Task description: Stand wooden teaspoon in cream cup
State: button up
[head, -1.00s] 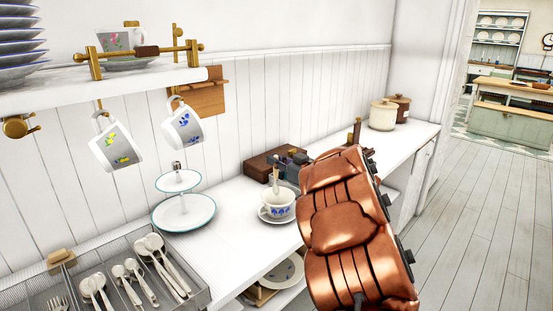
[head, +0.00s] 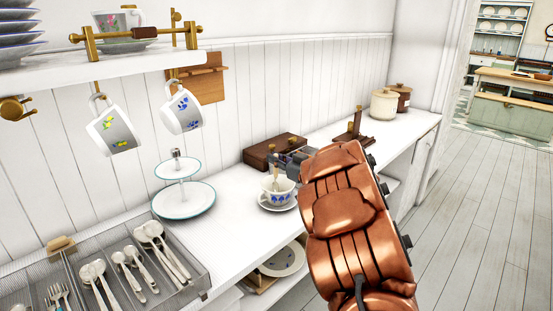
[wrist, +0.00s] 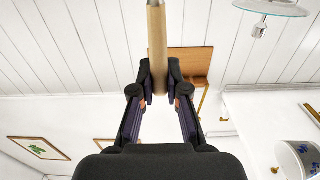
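The cream cup (head: 279,196), white with blue motifs, stands upright on a saucer (head: 270,206) on the white counter. The wooden teaspoon (head: 276,176) is roughly upright at the cup's mouth; its lower end shows against the inside of the cup, and I cannot tell whether it touches the bottom. My gripper (head: 288,160) is just above and behind the cup, partly hidden by my copper arm. In the wrist view both fingers of my gripper (wrist: 158,88) close on the pale wooden handle of the teaspoon (wrist: 157,42). The cup is not in the wrist view.
A brown wooden box (head: 273,150) lies behind the cup. A two-tier stand (head: 183,200) is to the left. A mesh cutlery tray (head: 196,277) with spoons and forks is at front left. Two mugs hang above. Canisters (head: 384,104) stand at the far right.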

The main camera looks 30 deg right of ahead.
jog(key=o, duration=0.5)
jog(key=v, duration=1.2)
dwell(1.0)
